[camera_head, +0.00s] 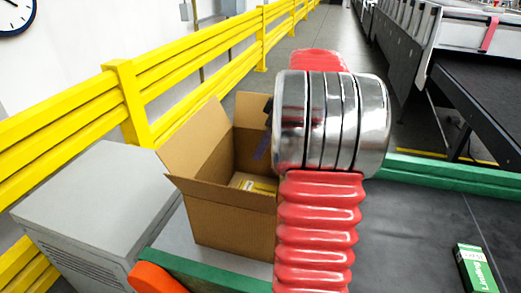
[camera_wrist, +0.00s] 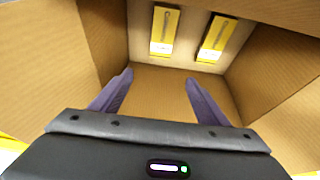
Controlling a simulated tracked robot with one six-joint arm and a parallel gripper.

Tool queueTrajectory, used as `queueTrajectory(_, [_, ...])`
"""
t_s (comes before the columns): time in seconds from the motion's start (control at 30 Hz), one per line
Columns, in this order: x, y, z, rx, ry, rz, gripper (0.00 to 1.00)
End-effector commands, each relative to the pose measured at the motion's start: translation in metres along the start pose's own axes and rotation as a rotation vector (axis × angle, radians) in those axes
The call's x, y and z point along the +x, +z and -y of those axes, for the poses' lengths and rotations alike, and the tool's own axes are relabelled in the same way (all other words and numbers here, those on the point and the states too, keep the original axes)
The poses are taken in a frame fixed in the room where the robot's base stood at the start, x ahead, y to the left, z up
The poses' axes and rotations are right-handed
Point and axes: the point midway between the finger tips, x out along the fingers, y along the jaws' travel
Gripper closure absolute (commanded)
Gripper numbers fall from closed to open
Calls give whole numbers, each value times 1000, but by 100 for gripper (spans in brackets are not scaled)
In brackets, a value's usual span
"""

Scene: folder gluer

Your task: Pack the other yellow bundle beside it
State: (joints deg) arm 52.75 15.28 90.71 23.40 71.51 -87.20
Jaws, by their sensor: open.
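Two yellow bundles lie side by side on the floor of an open cardboard box (camera_wrist: 165,82): a left yellow bundle (camera_wrist: 164,32) and a right yellow bundle (camera_wrist: 216,38), with a gap between them. In the head view the box (camera_head: 233,222) stands with its flaps open, and one yellow bundle (camera_head: 252,183) shows inside; my arm hides the box's right part. My gripper (camera_wrist: 160,82) is open and empty, its two purple fingers pointing into the box, with both bundles beyond the fingertips. In the head view only a bit of one finger shows.
A green carton (camera_head: 475,268) lies on the dark belt (camera_head: 430,220) at the right. A green rail (camera_head: 450,174) runs along the belt's far edge. A grey cabinet (camera_head: 95,215) and a yellow guard rail (camera_head: 130,100) stand left of the box.

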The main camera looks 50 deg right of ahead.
Motion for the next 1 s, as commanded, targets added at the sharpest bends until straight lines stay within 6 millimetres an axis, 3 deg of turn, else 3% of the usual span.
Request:
queueTrajectory(0.5, [-87,-1,-1,1,3,-1,32])
queueTrajectory(0.7, [-99,-1,-1,1,1,0,32])
queueTrajectory(1.0, [-99,-1,-1,0,0,0,32])
